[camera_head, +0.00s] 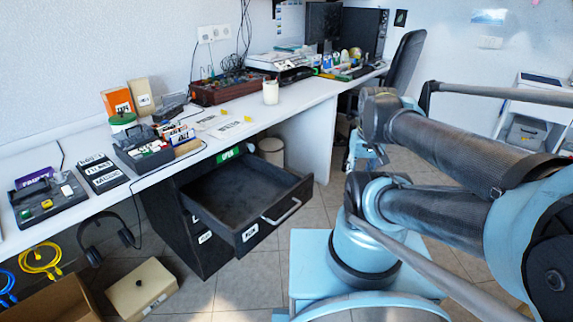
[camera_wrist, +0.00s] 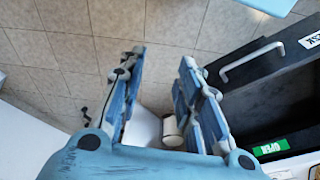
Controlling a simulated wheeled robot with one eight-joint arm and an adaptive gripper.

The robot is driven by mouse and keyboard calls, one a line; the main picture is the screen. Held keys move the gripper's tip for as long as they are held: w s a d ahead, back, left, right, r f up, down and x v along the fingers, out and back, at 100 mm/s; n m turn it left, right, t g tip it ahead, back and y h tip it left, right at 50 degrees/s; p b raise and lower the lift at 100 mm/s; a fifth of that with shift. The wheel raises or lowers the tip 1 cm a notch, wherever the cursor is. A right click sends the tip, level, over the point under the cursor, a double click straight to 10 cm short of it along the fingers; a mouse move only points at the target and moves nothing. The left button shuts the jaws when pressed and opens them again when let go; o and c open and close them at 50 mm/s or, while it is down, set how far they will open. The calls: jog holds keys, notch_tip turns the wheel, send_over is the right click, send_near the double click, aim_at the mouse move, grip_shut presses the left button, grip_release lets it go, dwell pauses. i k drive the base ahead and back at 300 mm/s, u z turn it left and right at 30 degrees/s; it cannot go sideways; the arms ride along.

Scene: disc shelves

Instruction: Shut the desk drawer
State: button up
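The black desk drawer (camera_head: 247,232) is pulled well out from under the white desk (camera_head: 225,135) and looks empty inside. Its silver bar handle (camera_head: 282,212) is on the front panel. In the wrist view the drawer (camera_wrist: 262,100) and handle (camera_wrist: 252,61) are at the right. My gripper (camera_head: 364,165) is to the right of the drawer in the head view, pointing down over the floor and apart from the handle. In the wrist view my gripper (camera_wrist: 160,66) has its two blue fingers spread, with nothing held between them.
A green OPEN label (camera_head: 230,154) is at the drawer's back edge. A bin (camera_head: 272,150) stands under the desk, behind the drawer. A beige box (camera_head: 140,288) and headphones (camera_head: 105,236) are at lower left. Tiled floor (camera_head: 245,285) in front of the drawer is clear.

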aim_at(244, 199)
jog(key=z, duration=0.9)
jog(key=k, duration=1.65)
jog(key=u, duration=0.8)
jog(key=i, duration=0.5)
jog(key=u, duration=0.05)
